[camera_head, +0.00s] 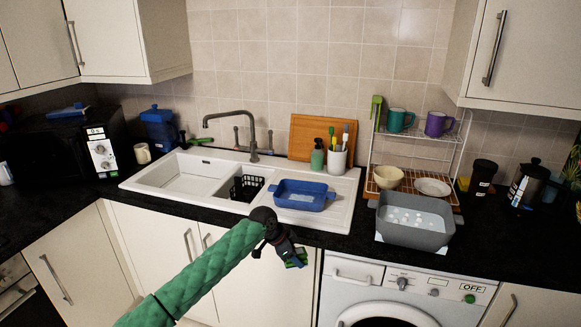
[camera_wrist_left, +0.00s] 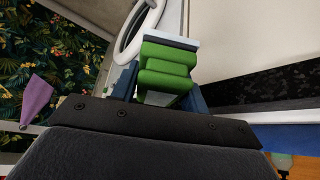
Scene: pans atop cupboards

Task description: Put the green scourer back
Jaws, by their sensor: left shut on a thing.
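My left gripper (camera_head: 287,252) is in front of the cupboard doors below the worktop edge. It is shut on the green scourer (camera_head: 297,261). In the left wrist view, the scourer (camera_wrist_left: 165,69) is a ridged green block with a dark and pale layer at its far end. It sits between the blue fingers of the left gripper (camera_wrist_left: 160,92). The white sink (camera_head: 141,181) is behind and above the gripper, with a black caddy (camera_head: 246,187) and a blue tub (camera_head: 303,201) on it. My right gripper is not in view.
A grey basin (camera_head: 412,236) stands at the worktop's front edge, right of the sink. Behind it is a wire rack (camera_head: 446,152) with mugs and dishes. A soap bottle (camera_head: 317,155) and brush pot (camera_head: 337,160) stand behind the blue tub. A tap (camera_head: 253,140) rises behind the sink.

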